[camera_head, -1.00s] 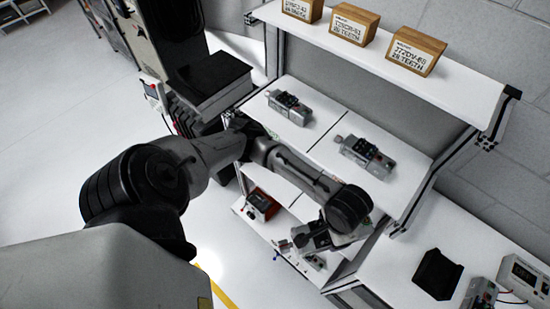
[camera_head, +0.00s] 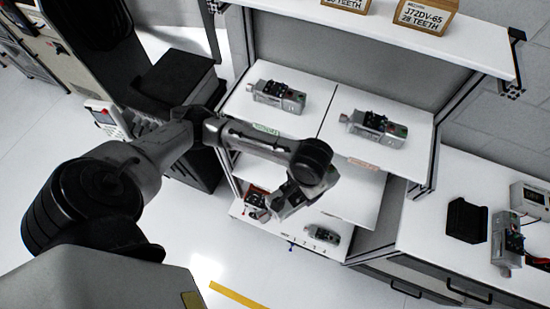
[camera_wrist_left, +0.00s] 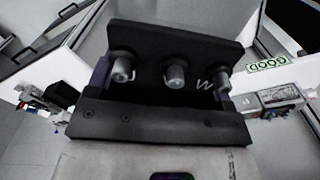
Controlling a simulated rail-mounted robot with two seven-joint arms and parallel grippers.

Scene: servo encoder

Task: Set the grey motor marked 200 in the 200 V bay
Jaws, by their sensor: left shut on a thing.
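My left gripper (camera_head: 287,203) is shut on a grey motor with a black terminal block, held in the air in front of the lower shelves. In the left wrist view the black block (camera_wrist_left: 175,75) fills the middle, with metal pegs and a "W". The number on the held motor cannot be read. Two other grey motors, one on the left (camera_head: 278,96) and one on the right (camera_head: 374,128), lie on the divided upper shelf board (camera_head: 310,85). Another motor (camera_head: 322,235) lies on the lowest shelf. My right gripper is out of view.
The right bench holds a black holder (camera_head: 466,220) and a wired device (camera_head: 508,238). Labelled cartons stand on top.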

